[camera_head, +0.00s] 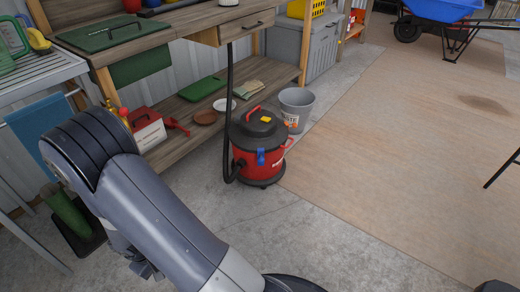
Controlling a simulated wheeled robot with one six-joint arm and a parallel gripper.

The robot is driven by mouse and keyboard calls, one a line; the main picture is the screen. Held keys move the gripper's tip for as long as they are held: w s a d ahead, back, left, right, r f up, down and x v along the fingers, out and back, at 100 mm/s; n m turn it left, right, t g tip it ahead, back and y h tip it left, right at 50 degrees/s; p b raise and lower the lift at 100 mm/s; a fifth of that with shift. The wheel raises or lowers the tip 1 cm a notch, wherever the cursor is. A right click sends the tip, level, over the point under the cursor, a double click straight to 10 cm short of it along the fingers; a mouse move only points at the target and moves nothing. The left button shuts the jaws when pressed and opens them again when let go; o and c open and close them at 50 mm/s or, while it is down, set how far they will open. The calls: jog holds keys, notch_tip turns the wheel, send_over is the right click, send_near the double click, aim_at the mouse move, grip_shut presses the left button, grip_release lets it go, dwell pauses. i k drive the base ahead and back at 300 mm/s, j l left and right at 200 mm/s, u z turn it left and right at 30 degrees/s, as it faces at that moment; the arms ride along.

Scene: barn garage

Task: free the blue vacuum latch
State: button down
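A red vacuum (245,164) with a dark grey lid stands upright on the concrete floor in front of the workbench. The blue latch (261,157) is on the side of the vacuum facing me, just below the lid rim. It looks upright against the body; whether it is fastened is too small to tell. A black hose runs up from the vacuum's left side. My arm fills the lower left, and dark parts of what looks like my gripper (146,268) show beside its link, well left of and apart from the vacuum. Its fingers are mostly hidden.
A grey bucket (298,106) stands close behind the vacuum, to its right. The wooden workbench (188,140) with a loaded lower shelf is behind and left. A grey table (40,72) is at far left. The wooden floor area (400,150) on the right is largely clear.

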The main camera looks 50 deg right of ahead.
aim_at(261, 152)
jog(key=i+l+z, duration=0.1)
jog(key=l, duration=0.3)
jog(key=i+l+z, duration=0.1)
jog(key=l, duration=0.3)
jog(key=i+l+z, duration=0.1)
jog(key=i+l, duration=0.15)
jog(key=l, duration=0.15)
jog(key=i+l, duration=0.15)
jog(key=l, duration=0.25)
jog(key=i+l+z, duration=0.15)
jog(key=l, duration=0.2)
jog(key=i+l+z, duration=0.1)
jog(key=i+l, duration=0.15)
jog(key=l, duration=0.1)
